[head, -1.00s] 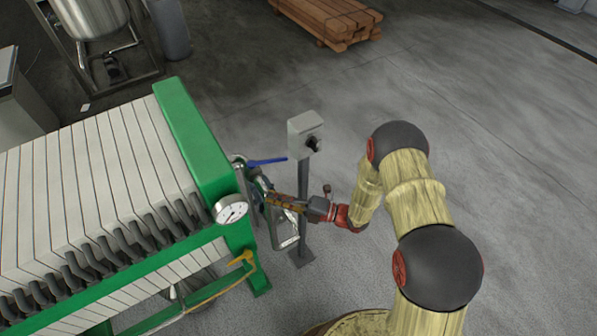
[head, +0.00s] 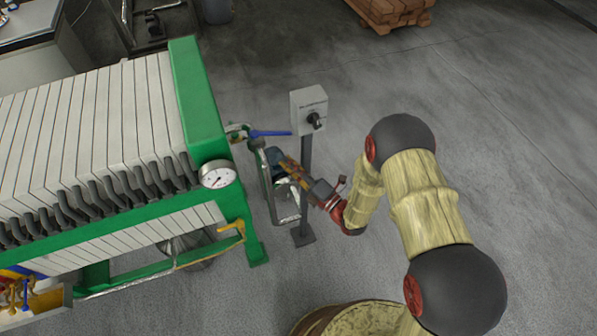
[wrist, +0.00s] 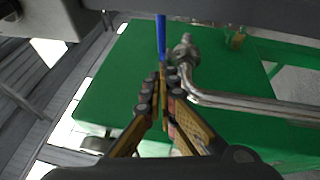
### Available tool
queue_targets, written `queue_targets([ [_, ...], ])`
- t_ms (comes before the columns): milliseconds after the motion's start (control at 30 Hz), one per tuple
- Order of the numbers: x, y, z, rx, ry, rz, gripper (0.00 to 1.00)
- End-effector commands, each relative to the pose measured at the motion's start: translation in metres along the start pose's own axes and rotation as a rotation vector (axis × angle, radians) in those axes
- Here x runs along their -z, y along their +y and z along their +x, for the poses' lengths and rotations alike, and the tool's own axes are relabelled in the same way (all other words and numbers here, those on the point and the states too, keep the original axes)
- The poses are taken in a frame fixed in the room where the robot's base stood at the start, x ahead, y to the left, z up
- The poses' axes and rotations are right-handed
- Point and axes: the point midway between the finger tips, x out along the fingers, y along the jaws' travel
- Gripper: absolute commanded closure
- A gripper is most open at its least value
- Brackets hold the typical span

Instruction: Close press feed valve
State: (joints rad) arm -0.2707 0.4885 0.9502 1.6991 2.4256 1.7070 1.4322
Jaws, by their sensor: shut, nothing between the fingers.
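A blue lever handle (head: 270,133) sticks out to the right from a valve (head: 238,131) on the pipework at the green end plate of the filter press (head: 203,115). In the wrist view the blue lever (wrist: 161,38) hangs straight above the fingertips, beside a metal pipe fitting (wrist: 185,52). My gripper (head: 279,157) is just below the lever in the head view, its fingers together and empty. In the wrist view my gripper (wrist: 162,75) has its tips close to the lever's lower end; I cannot tell whether they touch.
A grey switch box (head: 309,110) on a post stands right behind the gripper. Metal pipe (head: 268,190) runs down beside the fingers. A pressure gauge (head: 217,175) and a yellow handle (head: 232,226) are on the press. A wooden-looking round thing (head: 345,318) is at the bottom. Open floor lies right.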

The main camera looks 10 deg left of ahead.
Motion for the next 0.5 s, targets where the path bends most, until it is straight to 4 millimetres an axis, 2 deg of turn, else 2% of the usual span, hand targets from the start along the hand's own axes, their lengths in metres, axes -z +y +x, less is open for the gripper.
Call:
queue_targets([
  [33,0.001,-0.001,0.011,-0.003,0.002,-0.002,1.0],
  [200,-0.002,-0.001,0.042,-0.003,0.0,-0.001,1.0],
  [300,-0.014,-0.002,0.051,-0.002,-0.001,-0.001,1.0],
  [500,-0.026,-0.001,0.062,0.0,-0.001,0.0,1.0],
])
